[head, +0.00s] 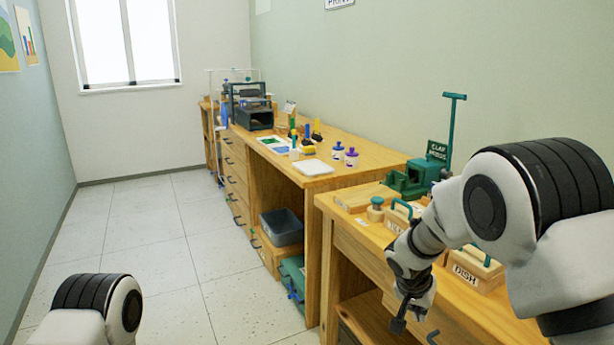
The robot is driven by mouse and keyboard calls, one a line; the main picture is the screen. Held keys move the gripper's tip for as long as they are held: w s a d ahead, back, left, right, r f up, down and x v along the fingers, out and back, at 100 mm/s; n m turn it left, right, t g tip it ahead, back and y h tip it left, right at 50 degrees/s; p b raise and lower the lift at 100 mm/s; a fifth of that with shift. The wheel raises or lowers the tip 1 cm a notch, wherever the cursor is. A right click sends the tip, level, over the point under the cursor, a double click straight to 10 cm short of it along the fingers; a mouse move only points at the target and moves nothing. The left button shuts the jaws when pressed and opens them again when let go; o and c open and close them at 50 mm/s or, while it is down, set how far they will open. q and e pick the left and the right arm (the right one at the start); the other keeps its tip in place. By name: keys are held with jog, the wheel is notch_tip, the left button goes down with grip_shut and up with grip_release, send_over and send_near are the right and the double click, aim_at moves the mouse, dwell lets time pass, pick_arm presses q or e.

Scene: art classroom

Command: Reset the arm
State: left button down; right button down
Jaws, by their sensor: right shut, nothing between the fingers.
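My right arm comes in from the right side of the head view, bent downward at the wrist. My right gripper (402,318) hangs in front of the near wooden workbench (345,227), below its top edge. Its dark fingers are shut and hold nothing. Only a white and black upper part of my left arm shows at the bottom left. My left gripper is out of the picture.
The near bench carries a green clay press (415,178) and a wooden box (477,270) with a green handle. A farther wooden counter (370,153) holds bottles (338,151), a white tray (305,168) and a dark machine (250,108). The tiled floor (150,235) at left is clear.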

jog(key=s+a+f+n+g+y, duration=0.2)
jog(key=s+f+n+y, duration=0.25)
jog(key=s+f, duration=1.95)
jog(key=s+d+f+n+g, duration=0.1)
jog(key=s+f+n, duration=0.1)
jog(key=s, duration=1.1)
notch_tip(320, 180, up, 16)
jog(key=p, duration=1.5)
jog(key=shift+d+f+h+p, duration=0.15)
jog(key=shift+h+p, duration=0.2)
jog(key=shift+p, duration=0.05)
